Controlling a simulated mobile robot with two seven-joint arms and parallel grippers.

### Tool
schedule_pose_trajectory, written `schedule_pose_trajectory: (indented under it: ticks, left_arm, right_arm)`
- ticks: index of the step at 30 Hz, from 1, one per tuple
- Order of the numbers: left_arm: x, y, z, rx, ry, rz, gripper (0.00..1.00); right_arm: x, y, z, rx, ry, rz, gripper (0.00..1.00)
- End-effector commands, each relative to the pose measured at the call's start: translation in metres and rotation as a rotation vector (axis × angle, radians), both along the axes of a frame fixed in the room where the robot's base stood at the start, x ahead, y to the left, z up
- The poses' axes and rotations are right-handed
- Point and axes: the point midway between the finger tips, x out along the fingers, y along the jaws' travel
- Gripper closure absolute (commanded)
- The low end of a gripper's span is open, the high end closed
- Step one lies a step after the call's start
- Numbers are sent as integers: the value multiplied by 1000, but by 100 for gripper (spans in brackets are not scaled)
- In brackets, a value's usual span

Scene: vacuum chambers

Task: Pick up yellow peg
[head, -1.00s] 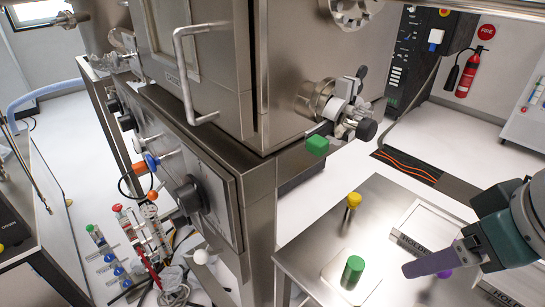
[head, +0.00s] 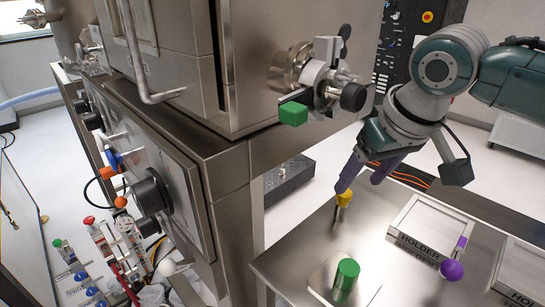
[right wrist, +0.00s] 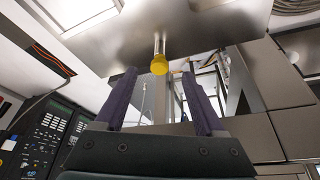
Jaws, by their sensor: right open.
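The yellow peg (head: 343,197) stands upright near the back left edge of the metal table, with a yellow top on a metal shaft. My right gripper (head: 360,182) is open and empty, just above and to the right of the peg in the head view. One purple finger overlaps the peg's top in that view. In the right wrist view the peg's yellow top (right wrist: 159,63) lies centred beyond the two spread fingertips (right wrist: 159,75). I cannot tell whether a finger touches it. My left gripper is not in view.
A green cylinder (head: 347,276) stands on a pale plate at the table's front.

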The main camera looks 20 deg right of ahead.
Motion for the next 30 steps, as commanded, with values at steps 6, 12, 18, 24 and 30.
schedule_pose_trajectory:
  ticks: [6, 12, 18, 24, 30]
  left_arm:
    - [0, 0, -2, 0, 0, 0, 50]
    - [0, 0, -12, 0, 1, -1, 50]
    - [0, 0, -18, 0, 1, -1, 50]
    - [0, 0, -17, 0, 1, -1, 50]
    - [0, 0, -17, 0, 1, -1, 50]
  right_arm:
    - [12, 0, 0, 1, 0, 1, 29]
    - [23, -1, -28, 0, 4, 1, 29]
    - [31, -1, -46, 0, 2, 1, 29]
    - [32, -1, -46, -1, 1, 3, 29]
    - [32, -1, -46, -1, 1, 2, 44]
